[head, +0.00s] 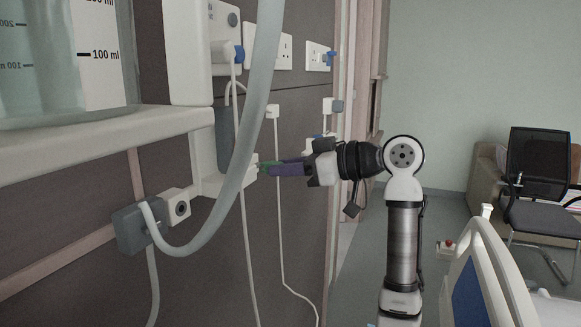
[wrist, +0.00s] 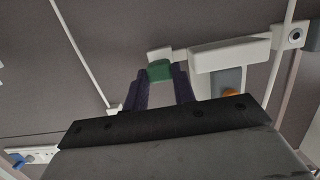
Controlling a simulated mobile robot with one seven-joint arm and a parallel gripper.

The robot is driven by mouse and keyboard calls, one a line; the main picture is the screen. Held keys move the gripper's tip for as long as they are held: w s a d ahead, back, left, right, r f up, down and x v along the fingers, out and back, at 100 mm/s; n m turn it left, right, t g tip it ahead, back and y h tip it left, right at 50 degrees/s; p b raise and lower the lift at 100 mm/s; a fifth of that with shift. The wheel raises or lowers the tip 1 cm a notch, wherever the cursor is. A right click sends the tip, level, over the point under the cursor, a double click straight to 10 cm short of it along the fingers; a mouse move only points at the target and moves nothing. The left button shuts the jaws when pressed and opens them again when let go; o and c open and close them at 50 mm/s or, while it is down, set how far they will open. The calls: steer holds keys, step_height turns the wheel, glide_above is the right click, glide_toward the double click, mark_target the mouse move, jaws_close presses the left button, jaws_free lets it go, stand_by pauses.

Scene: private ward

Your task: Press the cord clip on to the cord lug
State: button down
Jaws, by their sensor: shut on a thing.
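My gripper (head: 268,168) reaches left toward the wall, its purple fingers level. It is shut on the green cord clip (head: 265,167), of which only a small part shows at the fingertips. In the wrist view the cord clip (wrist: 159,72) sits between the two purple fingers (wrist: 161,78). A small white block, seemingly the cord lug (wrist: 160,54), is straight beyond the clip at the end of a white bracket (wrist: 229,55). Clip and lug look very close or touching; I cannot tell which. In the head view the lug (head: 253,171) is small and partly hidden by the hose.
White cords (head: 278,190) hang from wall sockets (head: 285,48) near my gripper. A bed rail (head: 480,260) and chair (head: 535,180) stand at right.

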steer(key=shift+r+x, duration=0.2)
steer(key=shift+x, duration=0.75)
steer(key=c, duration=1.1)
jaws_free()
steer(key=shift+a, duration=0.1)
steer(key=v, duration=0.6)
steer(key=b+v, duration=0.1)
steer(key=v, duration=0.5)
steer(key=f+v, duration=0.1)
steer(key=v, duration=0.4)
steer(key=shift+s+d+r, duration=0.15)
steer(key=shift+d, duration=0.35)
